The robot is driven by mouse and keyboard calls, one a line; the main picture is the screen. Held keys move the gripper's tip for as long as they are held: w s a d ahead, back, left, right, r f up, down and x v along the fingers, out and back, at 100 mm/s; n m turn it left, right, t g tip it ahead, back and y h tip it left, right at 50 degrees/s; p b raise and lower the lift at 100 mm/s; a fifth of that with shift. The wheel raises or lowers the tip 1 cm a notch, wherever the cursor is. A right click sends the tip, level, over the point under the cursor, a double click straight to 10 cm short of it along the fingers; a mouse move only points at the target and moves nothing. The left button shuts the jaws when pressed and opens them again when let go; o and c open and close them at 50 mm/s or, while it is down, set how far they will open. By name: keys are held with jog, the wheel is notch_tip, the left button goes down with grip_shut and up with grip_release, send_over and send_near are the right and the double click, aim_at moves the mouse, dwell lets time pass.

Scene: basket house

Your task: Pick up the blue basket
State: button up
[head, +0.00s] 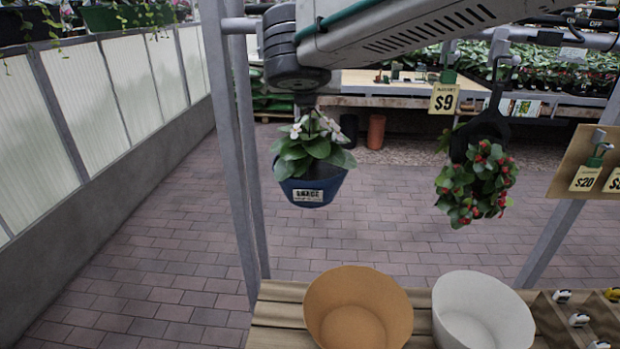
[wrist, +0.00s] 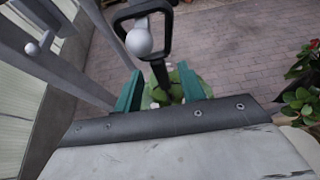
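The blue basket (head: 312,190) hangs in the head view, holding a leafy plant with white flowers. Its upper hanger is hidden behind my arm there. In the wrist view a black hanger loop (wrist: 166,22) hangs by a pale round peg end, and its stem runs down to green leaves. My gripper (wrist: 159,70) shows as two green fingers set apart, one on each side of the stem. I cannot tell if either finger touches it. In the head view the fingers are hidden.
A dark basket with red-berried plant (head: 475,183) hangs to the right. Grey frame posts (head: 228,150) stand left of the blue basket. An orange pot (head: 357,310) and white pot (head: 482,312) stand on a wooden shelf (head: 270,325) below.

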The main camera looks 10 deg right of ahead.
jog(key=x, duration=0.4)
jog(key=shift+w+f, duration=0.15)
grip_shut()
dwell(0.7)
dwell(0.5)
